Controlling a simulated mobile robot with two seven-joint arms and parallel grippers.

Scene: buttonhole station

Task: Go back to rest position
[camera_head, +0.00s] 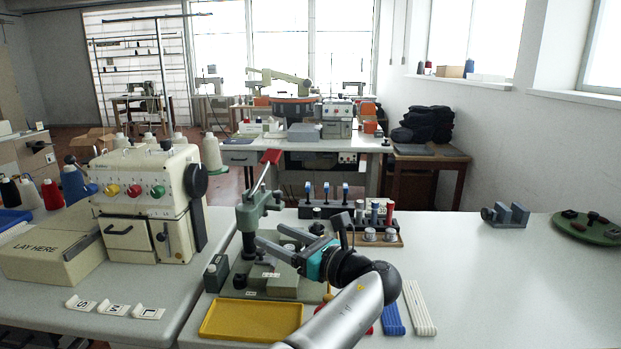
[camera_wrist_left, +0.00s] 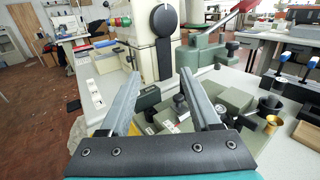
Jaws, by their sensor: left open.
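My left gripper (camera_head: 271,235) is open and empty, its arm rising from the bottom middle of the head view. Its two grey fingers point left, over the green-grey buttonhole press (camera_head: 247,218) and its base blocks. In the left wrist view the spread fingers (camera_wrist_left: 160,75) have nothing between them. The grey-green blocks (camera_wrist_left: 236,100) lie beyond and below the right finger. The press with its red-ended lever (camera_wrist_left: 238,12) stands behind. The gripper hides part of the press base in the head view. My right gripper is not in view.
A cream sewing machine (camera_head: 150,195) stands on the left table. A yellow tray (camera_head: 250,320) lies at the front, with blue (camera_head: 393,318) and white strips (camera_head: 419,308) to the right. A spool rack (camera_head: 372,215) stands behind the gripper. The table is mostly clear at right.

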